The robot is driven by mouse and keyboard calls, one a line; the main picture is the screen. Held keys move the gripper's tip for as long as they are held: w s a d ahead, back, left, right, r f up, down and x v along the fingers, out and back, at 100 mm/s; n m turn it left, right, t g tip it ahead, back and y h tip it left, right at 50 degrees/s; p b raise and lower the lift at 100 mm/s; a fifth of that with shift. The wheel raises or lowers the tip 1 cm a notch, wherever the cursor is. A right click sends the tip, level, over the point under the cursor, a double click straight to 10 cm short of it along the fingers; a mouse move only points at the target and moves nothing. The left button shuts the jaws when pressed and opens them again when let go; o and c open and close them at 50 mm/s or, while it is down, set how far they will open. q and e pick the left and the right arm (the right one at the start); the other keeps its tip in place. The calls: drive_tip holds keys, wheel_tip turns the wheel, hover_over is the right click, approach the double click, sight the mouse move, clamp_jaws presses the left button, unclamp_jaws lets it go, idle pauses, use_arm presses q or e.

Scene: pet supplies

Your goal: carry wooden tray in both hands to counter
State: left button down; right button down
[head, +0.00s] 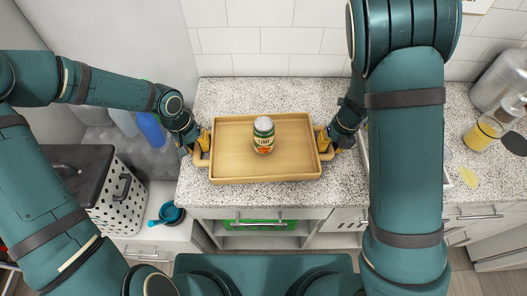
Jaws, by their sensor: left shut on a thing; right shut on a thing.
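The wooden tray (228,165) is level over the speckled counter (265,97), and I cannot tell whether it touches the surface. A can (263,136) with a green and orange label stands upright near its middle. My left gripper (203,150) is shut on the tray's left handle. My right gripper (325,142) is shut on the tray's right handle. The fingers partly hide both handles.
A jar with yellow contents (482,134) stands at the right, by a grey metal container (500,80). A white perforated bin (118,205) and a blue scoop (168,213) are at the left. Counter behind the tray is clear.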

use_arm(q)
drive_tip(key=shift+f, duration=0.3)
use_arm(e)
drive_tip(key=shift+f, duration=0.3)
use_arm(q)
drive_tip(key=c, duration=0.9)
unclamp_jaws()
drive_tip(key=shift+r, duration=0.1)
drive_tip(key=shift+c, duration=0.2)
use_arm(e)
drive_tip(key=c, duration=1)
unclamp_jaws()
drive_tip(key=shift+r, duration=0.1)
drive_tip(key=shift+o, duration=0.2)
use_arm(q)
drive_tip(key=shift+d+r, duration=0.1)
use_arm(e)
drive_tip(key=shift+a, duration=0.1)
use_arm(q)
drive_tip(key=shift+r, duration=0.2)
use_arm(e)
drive_tip(key=shift+r, duration=0.1)
use_arm(q)
wheel_tip(320, 180, up, 7)
drive_tip(key=a, duration=0.2)
use_arm(e)
wheel_tip(320, 180, up, 12)
drive_tip(key=d, duration=0.2)
drive_tip(key=shift+d, duration=0.2)
drive_tip(key=shift+w, duration=0.1)
